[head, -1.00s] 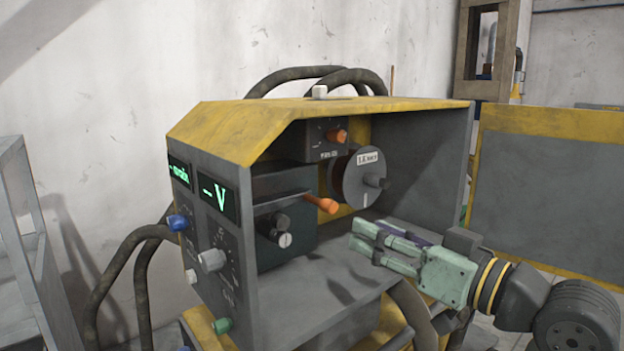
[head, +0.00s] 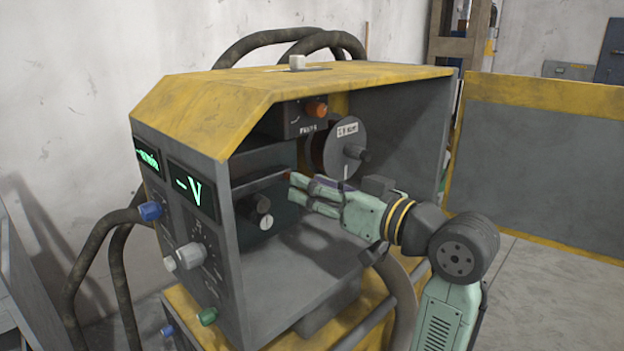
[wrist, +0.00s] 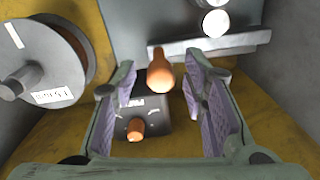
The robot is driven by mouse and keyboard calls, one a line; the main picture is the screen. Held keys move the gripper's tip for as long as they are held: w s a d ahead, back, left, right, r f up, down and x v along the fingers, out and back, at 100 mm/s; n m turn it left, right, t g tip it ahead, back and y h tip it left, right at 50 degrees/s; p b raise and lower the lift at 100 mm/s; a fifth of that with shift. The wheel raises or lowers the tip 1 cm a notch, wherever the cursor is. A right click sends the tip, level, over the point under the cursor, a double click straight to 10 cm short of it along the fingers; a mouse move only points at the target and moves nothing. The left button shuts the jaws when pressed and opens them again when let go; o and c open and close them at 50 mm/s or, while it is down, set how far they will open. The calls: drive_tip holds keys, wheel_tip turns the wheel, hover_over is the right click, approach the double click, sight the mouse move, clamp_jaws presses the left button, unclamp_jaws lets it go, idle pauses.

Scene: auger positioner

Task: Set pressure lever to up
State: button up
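The pressure lever's orange handle (wrist: 160,72) shows in the wrist view, pointing toward the camera from beside a pale metal bar. It lies between the two spread fingers of my gripper (wrist: 163,92), and neither finger clearly touches it. In the head view my gripper (head: 294,187) is inside the yellow and grey machine (head: 200,110), with its fingertips at the outer end of the bar (head: 262,182). My gripper is open.
A wire spool (head: 345,140) stands just behind my gripper and also shows in the wrist view (wrist: 45,70). An orange knob (head: 317,108) is on a small panel above. The machine's roof and back wall bound the space. The compartment floor is clear.

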drive_tip(key=shift+w+a, duration=0.35)
drive_tip(key=shift+c, duration=0.2)
clamp_jaws()
idle(0.5)
